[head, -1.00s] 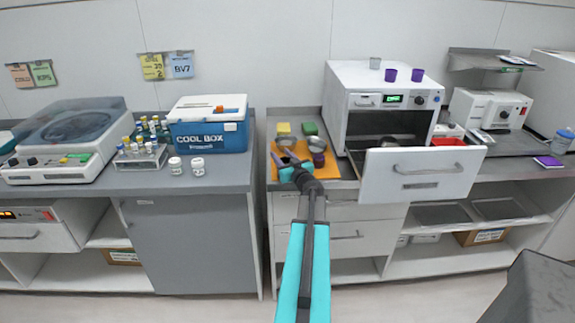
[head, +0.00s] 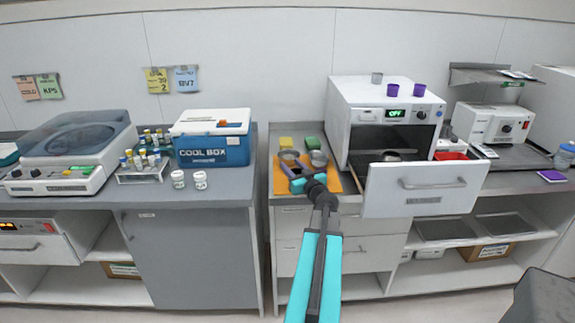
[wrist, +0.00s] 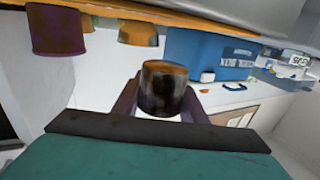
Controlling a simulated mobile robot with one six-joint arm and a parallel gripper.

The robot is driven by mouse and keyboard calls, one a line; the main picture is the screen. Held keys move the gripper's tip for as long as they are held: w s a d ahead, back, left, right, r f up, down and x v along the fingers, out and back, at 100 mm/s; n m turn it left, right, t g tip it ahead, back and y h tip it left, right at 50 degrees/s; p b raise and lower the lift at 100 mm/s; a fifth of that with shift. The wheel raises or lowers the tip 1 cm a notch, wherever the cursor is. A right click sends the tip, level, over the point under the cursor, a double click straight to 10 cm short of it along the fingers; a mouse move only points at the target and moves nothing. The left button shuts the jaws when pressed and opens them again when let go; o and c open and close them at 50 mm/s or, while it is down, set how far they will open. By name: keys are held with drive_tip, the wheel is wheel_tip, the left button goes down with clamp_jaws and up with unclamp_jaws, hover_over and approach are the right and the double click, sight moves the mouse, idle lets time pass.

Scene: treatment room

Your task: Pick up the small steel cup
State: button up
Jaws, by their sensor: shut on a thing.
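My gripper (head: 298,178) is over the orange mat (head: 342,187) on the right-hand counter. In the wrist view my gripper (wrist: 162,97) is shut on the small steel cup (wrist: 163,92), a dark, shiny little cup between the two fingers. That view looks upside down, with the orange mat (wrist: 215,25) along the top. A gap shows between cup and mat, so the cup appears lifted. A purple cup (wrist: 56,30) and a metal bowl (wrist: 138,33) stand on the mat in the wrist view.
The white oven's open drawer (head: 425,190) juts out to the right. A cool box (head: 212,150) stands left, across a gap.

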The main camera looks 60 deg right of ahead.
drive_tip(key=s+d+r+v, duration=0.1)
drive_tip(key=d+v, duration=0.1)
drive_tip(key=v, duration=0.8)
drive_tip(key=shift+s+a+b, duration=0.2)
drive_tip(key=shift+s+b, duration=0.15)
drive_tip(key=shift+s, duration=0.05)
idle(0.4)
